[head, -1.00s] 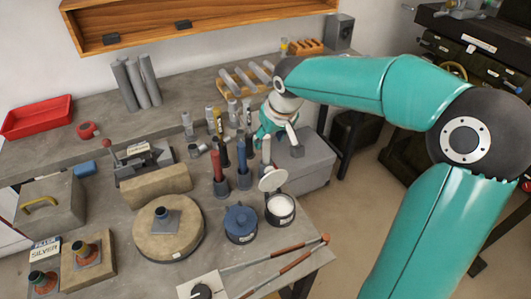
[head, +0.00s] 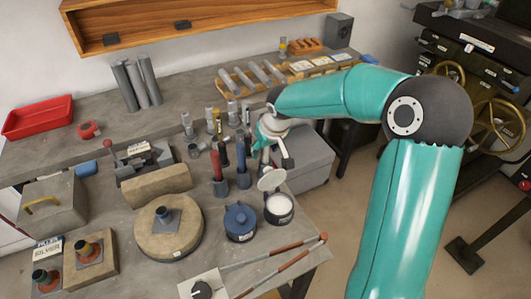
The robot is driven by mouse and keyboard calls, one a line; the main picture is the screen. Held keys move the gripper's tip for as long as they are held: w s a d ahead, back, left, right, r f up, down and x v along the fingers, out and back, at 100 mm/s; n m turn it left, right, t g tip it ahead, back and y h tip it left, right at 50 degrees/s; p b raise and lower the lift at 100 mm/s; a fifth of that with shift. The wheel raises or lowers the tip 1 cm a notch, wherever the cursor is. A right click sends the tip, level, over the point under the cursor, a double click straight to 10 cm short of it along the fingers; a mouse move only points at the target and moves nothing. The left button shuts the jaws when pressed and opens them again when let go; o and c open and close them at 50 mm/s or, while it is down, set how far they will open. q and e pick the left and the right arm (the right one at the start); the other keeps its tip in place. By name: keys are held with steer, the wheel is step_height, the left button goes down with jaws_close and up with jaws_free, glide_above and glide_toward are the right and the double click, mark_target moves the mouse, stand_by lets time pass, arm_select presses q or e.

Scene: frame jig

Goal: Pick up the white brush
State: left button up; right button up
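Several upright handles stand in dark holders on the grey bench, among them a red one (head: 217,165) and a blue one (head: 241,158). The white brush (head: 265,158) appears as a pale upright handle to the right of the blue one, mostly hidden by my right gripper. My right gripper (head: 273,155) comes down over that spot, its fingers apart, with a dark fingertip to the right of the pale handle. I cannot tell whether it touches the handle. My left gripper is not in view.
A white disc (head: 271,179) stands just in front of the gripper, by an open jar with white contents (head: 279,209). A blue-lidded pot (head: 240,222) is left of it. A grey box (head: 304,160) stands to the right. Long red-handled tongs (head: 285,265) lie in front.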

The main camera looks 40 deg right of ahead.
jaws_close()
steer(key=shift+r, duration=0.15)
step_height(320, 180, up, 20)
steer(key=shift+p, duration=0.45)
